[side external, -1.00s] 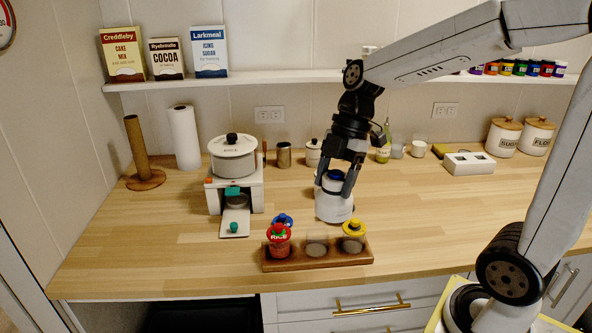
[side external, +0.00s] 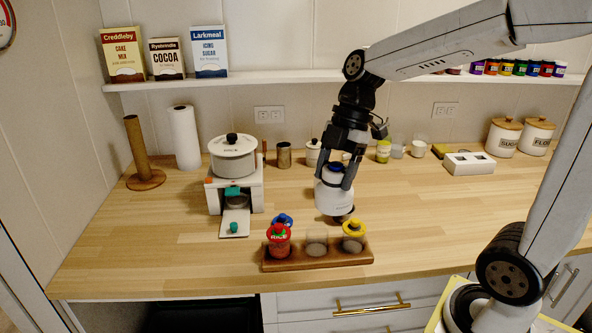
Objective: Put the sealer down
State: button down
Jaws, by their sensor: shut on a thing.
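The sealer is most likely the white rounded device (side external: 333,197) with a dark blue top. My gripper (side external: 333,181) is shut on its upper part from above. The device looks slightly tilted. A dark patch shows under its lower right edge; I cannot tell whether this is its underside or a shadow, but its base looks a little above the counter (side external: 420,215). It is just behind the wooden jar rack (side external: 290,265).
A blue-lidded item (side external: 283,220) is behind. A white stand with a pot (side external: 233,158) is left. The counter right of the device is clear.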

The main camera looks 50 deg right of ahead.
jog(key=w+d+f+m+t+h, duration=0.1)
jog(key=w+d+f+m, duration=0.3)
jog(key=w+d, duration=0.3)
jog(key=w+d+f+m+t+h, duration=0.1)
jog(key=w+d+f+m+t, duration=0.1)
jog(key=w+d+f+m, duration=0.3)
jog(key=w+d+m, duration=0.1)
jog(key=w+d, duration=0.1)
jog(key=d, duration=0.2)
jog(key=shift+w, duration=0.4)
jog(key=shift+w+f, duration=0.1)
jog(key=w+d+f, duration=0.3)
jog(key=w+f, duration=0.6)
jog(key=w, duration=0.3)
jog(key=shift+w+d, duration=0.25)
jog(key=shift+w, duration=0.1)
jog(key=shift+w+f, duration=0.1)
jog(key=shift+f, duration=0.1)
